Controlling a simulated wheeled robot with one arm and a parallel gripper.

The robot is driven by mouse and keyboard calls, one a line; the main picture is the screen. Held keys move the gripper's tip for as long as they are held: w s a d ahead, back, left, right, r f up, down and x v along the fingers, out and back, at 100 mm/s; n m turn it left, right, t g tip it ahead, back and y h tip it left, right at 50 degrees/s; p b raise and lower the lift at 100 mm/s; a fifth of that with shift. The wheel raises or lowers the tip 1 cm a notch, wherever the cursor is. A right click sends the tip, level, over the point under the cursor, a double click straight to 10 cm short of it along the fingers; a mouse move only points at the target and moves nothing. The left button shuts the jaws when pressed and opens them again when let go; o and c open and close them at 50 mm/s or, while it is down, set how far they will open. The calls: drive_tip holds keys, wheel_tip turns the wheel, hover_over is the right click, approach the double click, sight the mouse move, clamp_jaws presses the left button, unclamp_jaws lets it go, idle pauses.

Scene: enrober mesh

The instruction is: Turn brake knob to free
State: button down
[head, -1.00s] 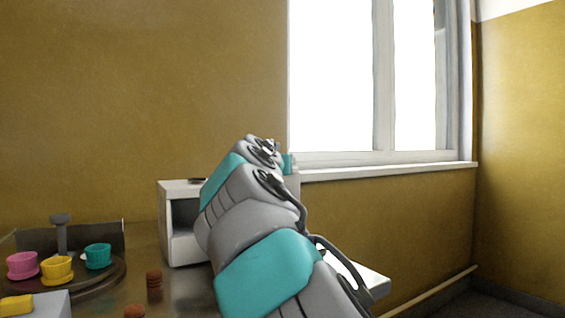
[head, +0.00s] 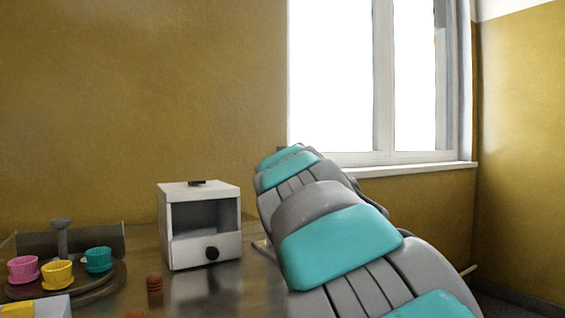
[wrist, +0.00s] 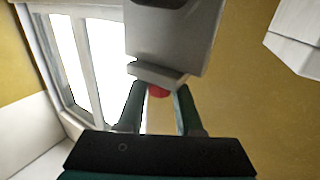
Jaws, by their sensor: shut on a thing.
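In the wrist view, my gripper (wrist: 160,87) has its two dark green fingers on either side of a small red knob (wrist: 158,91). The knob shows below a pale grey block (wrist: 165,45), and the fingertips reach up to the block's lower lip. The fingers are shut on the red knob, though their exact contact is partly hidden. I cannot read any mark for a brake position. In the head view my own arm hides the gripper and the knob.
A white open-fronted cabinet (head: 178,254) with a black drawer knob (head: 212,254) stands on the table. To its left, a round dark turntable (head: 92,292) carries pink, yellow and teal cups. A brown stack (head: 154,288) stands between. A window (head: 340,75) is behind.

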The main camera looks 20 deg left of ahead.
drive_tip(key=shift+a+n+g+y+p, duration=0.1)
drive_tip(key=shift+n+g+y+p, duration=1.1)
drive_tip(key=shift+y, duration=0.8)
drive_tip(key=shift+r+n+g+y+p, duration=0.1)
drive_tip(key=shift+n+g+y+p, duration=1.15)
drive_tip(key=shift+n+y, duration=0.3)
drive_tip(key=shift+w+n+g+y, duration=0.1)
drive_tip(key=shift+n+g+y, duration=1.35)
drive_tip(key=shift+g, duration=0.6)
drive_tip(key=shift+n+g, duration=0.6)
drive_tip(key=shift+g, duration=0.1)
drive_tip(key=shift+n+g+y, duration=0.5)
drive_tip(key=shift+n+g, duration=0.1)
drive_tip(key=shift+g, duration=0.3)
drive_tip(key=shift+w+f+n+g, duration=0.1)
drive_tip(key=shift+f+n+g, duration=0.1)
drive_tip(key=shift+n+g, duration=0.4)
drive_tip(key=shift+n+g+y, duration=0.3)
drive_tip(key=shift+g, duration=0.5)
drive_tip(key=shift+s+n+g, duration=0.2)
drive_tip(key=shift+n+g, duration=0.2)
drive_tip(key=shift+g, duration=0.2)
drive_tip(key=shift+r, duration=0.1)
